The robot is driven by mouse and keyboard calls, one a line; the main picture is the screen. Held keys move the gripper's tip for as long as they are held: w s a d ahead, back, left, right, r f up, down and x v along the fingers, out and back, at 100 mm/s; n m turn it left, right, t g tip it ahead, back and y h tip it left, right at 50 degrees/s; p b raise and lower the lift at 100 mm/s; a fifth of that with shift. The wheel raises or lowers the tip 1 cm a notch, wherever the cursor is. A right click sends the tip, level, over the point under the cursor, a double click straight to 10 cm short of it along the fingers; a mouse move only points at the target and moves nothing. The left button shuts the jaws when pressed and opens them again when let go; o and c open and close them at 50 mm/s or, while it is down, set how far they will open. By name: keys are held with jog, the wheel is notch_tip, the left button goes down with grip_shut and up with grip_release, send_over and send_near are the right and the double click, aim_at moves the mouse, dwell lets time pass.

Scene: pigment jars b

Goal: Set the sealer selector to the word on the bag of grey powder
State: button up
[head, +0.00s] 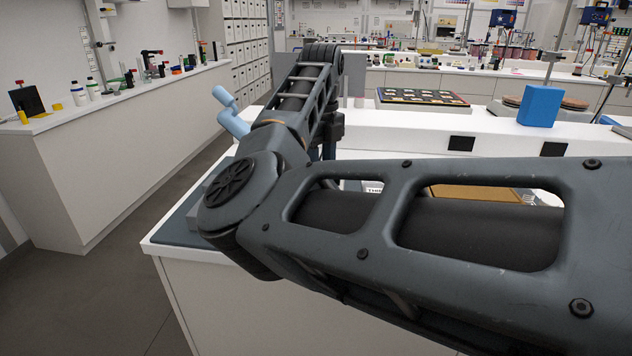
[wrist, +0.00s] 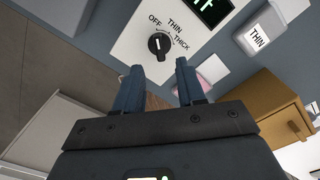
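The sealer selector (wrist: 158,45) is a black round knob on a white panel (wrist: 131,42) in the wrist view. The words OFF, THIN and THICK stand around it. Its white mark points up in the picture, nearest to OFF. My gripper (wrist: 160,66) is open and empty, its two blue fingers apart, with the knob just beyond and between the tips. A pale grey-white packet (wrist: 272,26) with a THIN label lies right of the panel; I cannot tell its powder's colour. In the head view my arm hides most of the bench around the sealer.
A green-lit display (wrist: 209,8) sits on the panel. A pinkish packet (wrist: 217,84) and a wooden box with a knob (wrist: 272,108) lie on the right. In the head view a blue block (head: 540,106) stands on the white ledge, and a light-blue crank-like piece (head: 230,112) shows beside my arm.

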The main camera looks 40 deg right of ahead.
notch_tip(320, 180, down, 6)
jog(key=shift+r+p, duration=0.15)
jog(key=shift+p, duration=0.2)
jog(key=shift+c, duration=0.2)
grip_shut()
